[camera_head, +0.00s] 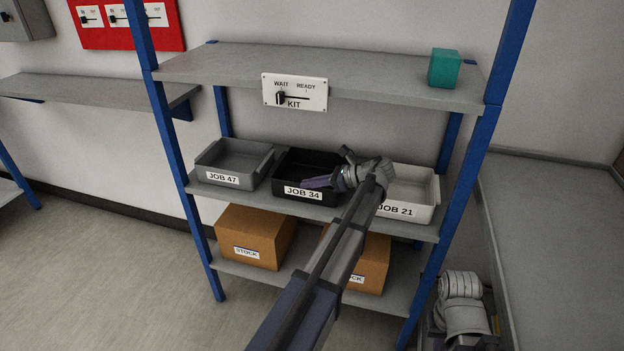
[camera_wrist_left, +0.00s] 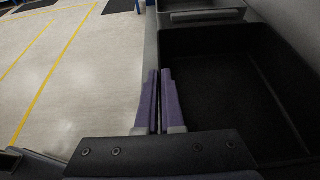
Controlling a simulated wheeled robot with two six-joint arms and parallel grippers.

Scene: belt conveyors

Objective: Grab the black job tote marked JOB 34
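The black job tote (camera_head: 288,178), marked JOB 34 on its front label, sits on the middle shelf between two other totes. My left arm reaches across from the front. My left gripper (camera_head: 316,182) is at the tote's front rim, just above the label, with its fingers pointing left along it. In the left wrist view the fingers (camera_wrist_left: 160,76) are close together, with the tote's front wall between them. The tote's dark inside (camera_wrist_left: 215,80) lies to their right and the floor to their left. The tote looks level on the shelf.
A grey tote marked JOB 47 (camera_head: 222,163) stands left, and a white tote marked JOB 21 (camera_head: 423,188) right, partly behind my arm. Cardboard stock boxes (camera_head: 250,230) fill the lower shelf. A teal cube (camera_head: 444,68) and a KIT switch plate (camera_head: 294,91) are above.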

